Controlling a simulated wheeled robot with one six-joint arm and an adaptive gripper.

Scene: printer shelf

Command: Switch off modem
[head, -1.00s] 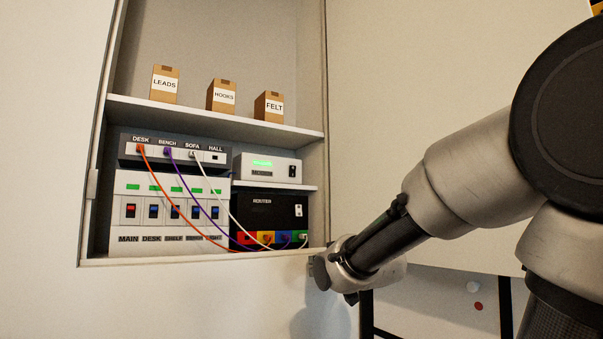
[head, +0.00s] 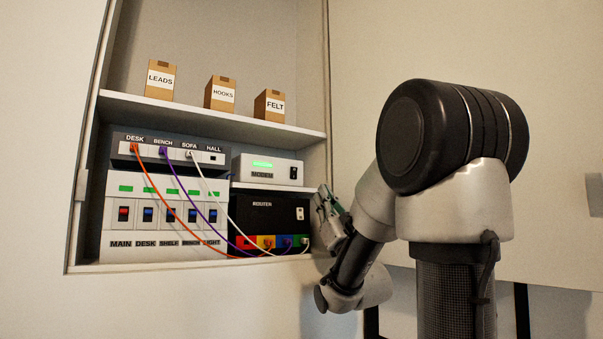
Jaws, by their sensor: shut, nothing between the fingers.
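The modem (head: 240,172) is a white box labelled MODEM on the small right-hand shelf inside the cabinet. Its green display (head: 262,164) is lit. A small black rocker switch (head: 293,173) sits at the right end of its front. My gripper (head: 323,192) is shut and empty, at the cabinet's right edge. In the picture it is to the right of the modem and slightly lower, apart from the switch. Its exact depth is hard to tell.
Below the modem is a black router (head: 262,213) with its own switch and coloured ports. Orange, purple and white cables hang in front of the breaker panel (head: 115,215). Three boxes stand on the upper shelf (head: 200,116). The open cabinet door (head: 450,60) is at right.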

